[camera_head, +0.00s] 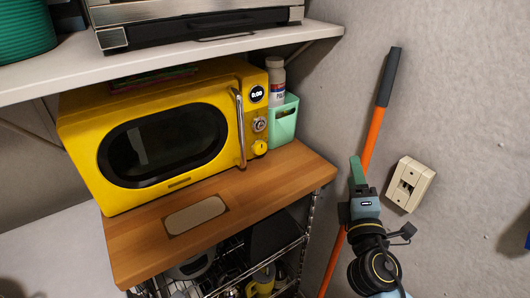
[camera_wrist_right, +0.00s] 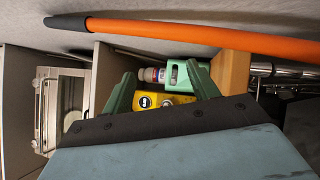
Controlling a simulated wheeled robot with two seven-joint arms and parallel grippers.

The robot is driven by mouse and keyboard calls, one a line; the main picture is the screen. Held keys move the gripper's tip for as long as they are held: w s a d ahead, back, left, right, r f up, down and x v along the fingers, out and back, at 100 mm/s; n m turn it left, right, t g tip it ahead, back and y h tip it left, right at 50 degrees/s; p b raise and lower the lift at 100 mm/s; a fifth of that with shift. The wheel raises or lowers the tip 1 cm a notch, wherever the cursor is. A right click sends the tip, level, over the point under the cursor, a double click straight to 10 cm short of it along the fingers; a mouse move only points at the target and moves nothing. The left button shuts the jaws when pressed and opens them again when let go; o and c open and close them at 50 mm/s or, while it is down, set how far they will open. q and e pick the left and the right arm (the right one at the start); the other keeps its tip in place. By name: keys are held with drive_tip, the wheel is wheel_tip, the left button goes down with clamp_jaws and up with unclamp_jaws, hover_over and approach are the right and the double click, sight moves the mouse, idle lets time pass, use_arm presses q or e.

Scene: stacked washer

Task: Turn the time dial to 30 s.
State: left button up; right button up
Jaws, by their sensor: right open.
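The yellow microwave (camera_head: 85,122) stands on a wooden board, door shut. Its right-hand panel carries a round black display (camera_head: 257,94) that seems to read 0:00, a silver dial (camera_head: 259,124) and a yellow dial (camera_head: 259,147) below. I cannot tell which is the time dial. My right gripper (camera_head: 357,168) is right of the microwave, in front of the wall, apart from the dials. In the right wrist view my right gripper (camera_wrist_right: 160,88) is open and empty, with part of the yellow panel (camera_wrist_right: 180,99) showing between its green fingers. My left gripper is out of view.
A mint-green holder (camera_head: 284,122) with a white bottle (camera_head: 276,80) stands right beside the panel. An orange pole (camera_head: 372,140) leans behind my right gripper, near a wall outlet (camera_head: 409,184). A white shelf (camera_head: 200,55) overhangs the microwave. The board's front (camera_head: 245,207) is mostly clear.

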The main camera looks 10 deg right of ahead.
drive_tip(key=w+a+r+n+t+y, duration=0.15)
drive_tip(key=w+a+n+y, duration=0.4)
drive_tip(key=n, duration=0.55)
drive_tip(key=n+g+y, duration=0.5)
drive_tip(key=n+y, duration=0.2)
drive_tip(key=n, duration=0.5)
approach(262, 148)
drive_tip(key=b+x, duration=0.1)
drive_tip(key=x, duration=0.7)
drive_tip(key=shift+w+a, duration=0.15)
drive_tip(key=c, duration=0.9)
